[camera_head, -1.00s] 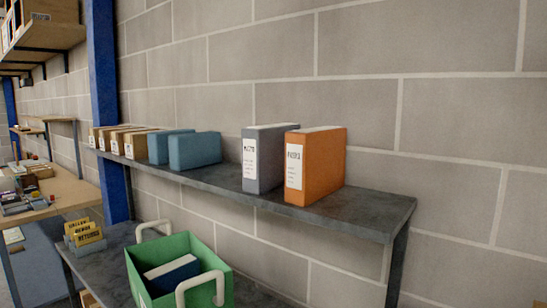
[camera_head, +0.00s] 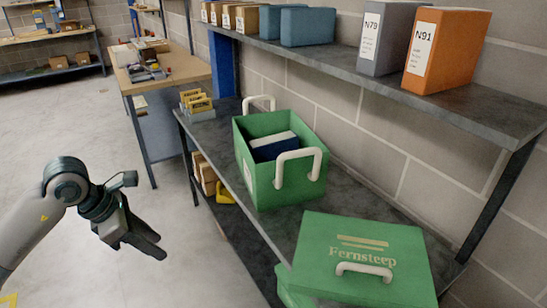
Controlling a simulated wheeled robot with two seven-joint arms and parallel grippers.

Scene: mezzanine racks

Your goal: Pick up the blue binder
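A dark blue binder (camera_head: 275,150) with a white top side lies inside a green open crate (camera_head: 262,185) with two white handles. The crate stands on the lower grey shelf, and its walls hide the binder's lower part. My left gripper (camera_head: 150,243) hangs over the floor at the left, well apart from the crate and lower in the picture. Its fingers look dark and appear to hold nothing, but their gap is unclear. My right gripper is not in view.
A green lidded box (camera_head: 360,255) marked Fernsteep stands nearer on the shelf. An upper shelf (camera_head: 440,97) overhangs behind, holding a grey binder (camera_head: 388,38), an orange binder (camera_head: 447,50) and teal boxes (camera_head: 307,27). A card tray (camera_head: 196,103) stands beyond the crate. Floor at left is clear.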

